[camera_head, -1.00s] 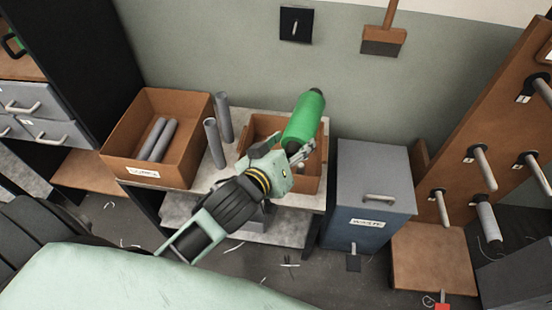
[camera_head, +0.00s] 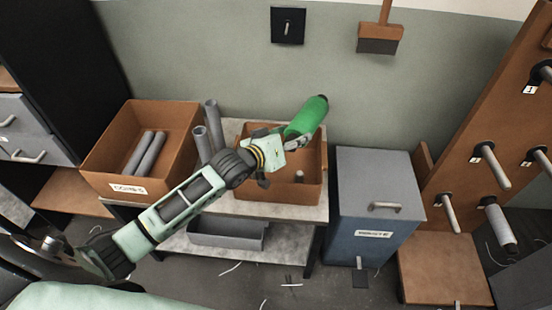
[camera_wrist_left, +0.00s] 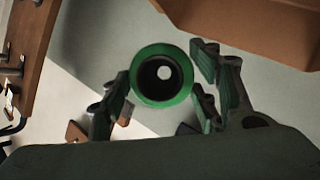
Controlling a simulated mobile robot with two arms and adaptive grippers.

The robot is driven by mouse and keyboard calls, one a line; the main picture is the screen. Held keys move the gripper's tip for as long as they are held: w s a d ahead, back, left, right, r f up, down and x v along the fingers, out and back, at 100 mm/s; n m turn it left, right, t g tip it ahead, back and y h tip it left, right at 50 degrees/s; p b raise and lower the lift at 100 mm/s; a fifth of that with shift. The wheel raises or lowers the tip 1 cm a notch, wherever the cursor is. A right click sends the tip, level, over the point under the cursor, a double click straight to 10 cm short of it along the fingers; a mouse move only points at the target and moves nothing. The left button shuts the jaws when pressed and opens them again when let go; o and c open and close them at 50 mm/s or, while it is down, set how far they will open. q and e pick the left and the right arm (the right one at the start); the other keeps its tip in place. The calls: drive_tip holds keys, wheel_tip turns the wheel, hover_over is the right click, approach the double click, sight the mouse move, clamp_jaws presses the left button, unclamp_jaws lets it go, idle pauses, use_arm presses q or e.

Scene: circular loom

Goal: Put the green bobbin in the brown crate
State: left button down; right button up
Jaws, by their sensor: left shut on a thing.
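The green bobbin (camera_head: 307,117), a green cylinder with dark ends, is held in my left gripper (camera_head: 291,143). It tilts up to the right, over the back right part of the brown crate (camera_head: 262,206). It looks to be above the rim, not resting in the crate. In the left wrist view the bobbin (camera_wrist_left: 162,97) shows end-on between the fingers, and a brown crate wall (camera_wrist_left: 250,25) is at the top right. The gripper and wrist hide part of the crate's inside, where a pale peg shows. My right gripper is not in view.
A brown box (camera_head: 126,188) with grey tubes stands left of the crate, and grey tubes (camera_head: 213,122) stand upright between them. A blue-grey waste bin (camera_head: 373,200) is close on the right. A pegged brown rack (camera_head: 490,140) is farther right. A grey tray (camera_head: 228,233) sits below.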

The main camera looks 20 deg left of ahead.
use_arm(q)
drive_tip(key=s+a+f, duration=0.2)
drive_tip(key=a+f, duration=0.2)
drive_tip(key=f, duration=0.2)
drive_tip(key=shift+s+f, duration=0.25)
drive_tip(key=shift+f, duration=0.1)
